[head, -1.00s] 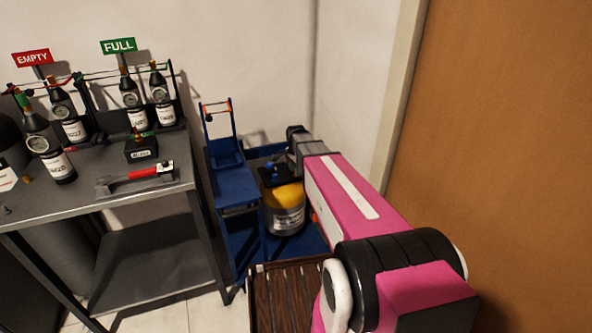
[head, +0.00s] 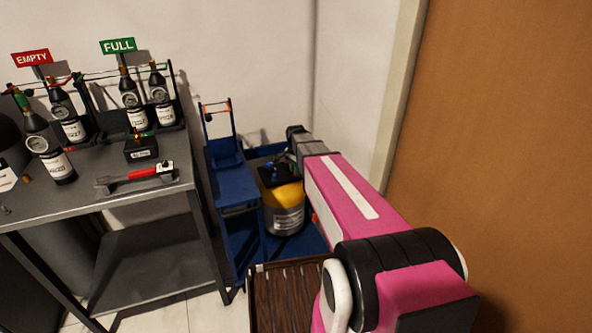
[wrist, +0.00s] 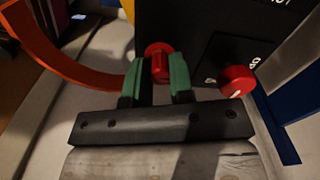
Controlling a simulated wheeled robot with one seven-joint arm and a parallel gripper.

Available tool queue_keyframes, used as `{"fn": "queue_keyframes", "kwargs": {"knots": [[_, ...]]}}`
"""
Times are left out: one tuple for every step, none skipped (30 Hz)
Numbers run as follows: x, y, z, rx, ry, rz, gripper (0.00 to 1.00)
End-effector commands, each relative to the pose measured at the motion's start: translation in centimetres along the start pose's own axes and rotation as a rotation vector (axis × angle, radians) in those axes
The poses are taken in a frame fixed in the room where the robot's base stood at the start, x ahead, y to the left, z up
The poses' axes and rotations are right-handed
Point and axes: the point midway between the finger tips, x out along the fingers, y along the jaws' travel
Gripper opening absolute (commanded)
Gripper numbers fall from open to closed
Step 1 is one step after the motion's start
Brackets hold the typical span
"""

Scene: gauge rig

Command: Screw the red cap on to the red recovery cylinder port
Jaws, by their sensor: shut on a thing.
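My gripper (wrist: 160,74) has green fingertips and is shut on a small red cap (wrist: 159,66) in the wrist view. The cap is at a round red fitting (wrist: 158,48), which looks like the red port, beside a black panel (wrist: 208,35). I cannot tell whether the cap's threads are engaged. The recovery cylinder (head: 284,205), with a yellow top and grey body, stands in a blue trolley in the head view. There my arm hides the red port, the cap and the fingertips.
A second red knob (wrist: 237,81) sits on the panel, right of my gripper. A curved orange band (wrist: 50,48) is at the left. The blue trolley (head: 237,193) stands between the steel bench (head: 88,200) and the orange-brown door (head: 500,150). A wooden slatted crate (head: 287,298) is in front.

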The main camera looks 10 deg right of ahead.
Motion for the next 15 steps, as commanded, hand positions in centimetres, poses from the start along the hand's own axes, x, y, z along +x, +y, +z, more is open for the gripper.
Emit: {"fn": "queue_keyframes", "kwargs": {"knots": [[-0.01,-0.17,0.07,0.052,-0.002,-0.004,0.00],[-0.01,-0.18,0.07,0.085,-0.002,-0.004,0.00],[-0.01,-0.18,0.07,0.131,-0.002,-0.004,0.00],[-0.01,-0.19,0.07,0.163,-0.003,-0.004,0.00],[-0.01,-0.19,0.08,0.193,-0.003,-0.004,0.00],[-0.01,-0.20,0.08,0.229,-0.003,-0.004,0.00],[-0.01,-0.20,0.09,0.251,-0.003,-0.004,0.00],[-0.01,-0.21,0.08,0.269,-0.003,-0.004,0.00],[-0.01,-0.22,0.09,0.288,-0.003,-0.005,0.00],[-0.01,-0.22,0.09,0.297,-0.003,-0.005,0.00],[-0.01,-0.22,0.09,0.304,-0.004,-0.005,0.00],[-0.01,-0.23,0.10,0.308,-0.004,-0.005,0.00],[-0.01,-0.23,0.10,0.309,-0.004,-0.005,0.00],[-0.01,-0.24,0.10,0.308,-0.004,-0.005,0.00],[-0.01,-0.24,0.10,0.308,-0.004,-0.005,0.00]]}}
